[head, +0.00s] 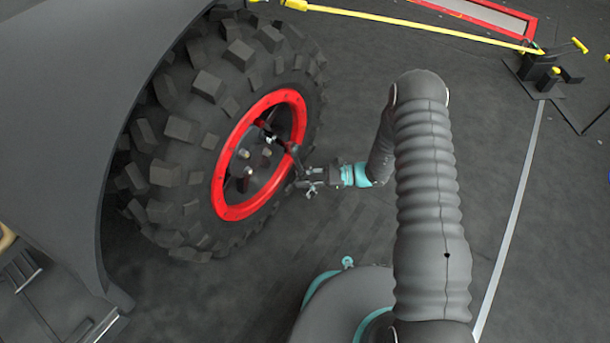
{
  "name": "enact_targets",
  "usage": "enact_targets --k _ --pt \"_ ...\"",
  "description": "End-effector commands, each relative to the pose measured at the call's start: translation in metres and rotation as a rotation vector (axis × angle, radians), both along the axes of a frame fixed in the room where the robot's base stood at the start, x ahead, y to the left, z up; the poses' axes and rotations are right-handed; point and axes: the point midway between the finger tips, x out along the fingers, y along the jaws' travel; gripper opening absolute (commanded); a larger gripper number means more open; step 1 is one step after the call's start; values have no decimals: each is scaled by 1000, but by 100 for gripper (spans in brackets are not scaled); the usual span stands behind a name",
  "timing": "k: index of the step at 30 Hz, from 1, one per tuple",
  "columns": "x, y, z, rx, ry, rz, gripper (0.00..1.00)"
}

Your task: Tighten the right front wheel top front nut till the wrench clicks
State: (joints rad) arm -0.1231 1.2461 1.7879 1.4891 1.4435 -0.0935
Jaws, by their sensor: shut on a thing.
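The wheel has a chunky black tyre (207,88) and a red rim ring (226,207), and stands left of centre. Several small nuts or studs show in its dark hub, one of them a pale nut (244,154). My gripper (302,181) is at the right edge of the rim, shut on a dark wrench (295,152). The wrench reaches from the gripper up and left across the red ring into the upper part of the hub. Its far end is small and dark, so I cannot tell whether it sits on a nut.
A grey fender or body panel (75,90) covers the left side, close over the tyre. A yellow strap (420,24) runs across the back to a dark floor anchor (540,70). Dark floor with a white line (515,215) lies open on the right.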

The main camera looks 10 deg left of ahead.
Motion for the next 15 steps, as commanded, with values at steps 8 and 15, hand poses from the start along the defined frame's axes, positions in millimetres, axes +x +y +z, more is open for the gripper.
enact_targets --k 8,15 --pt "-6 3 -1 15 31 1 0" --pt "-13 6 -3 27 62 1 0"
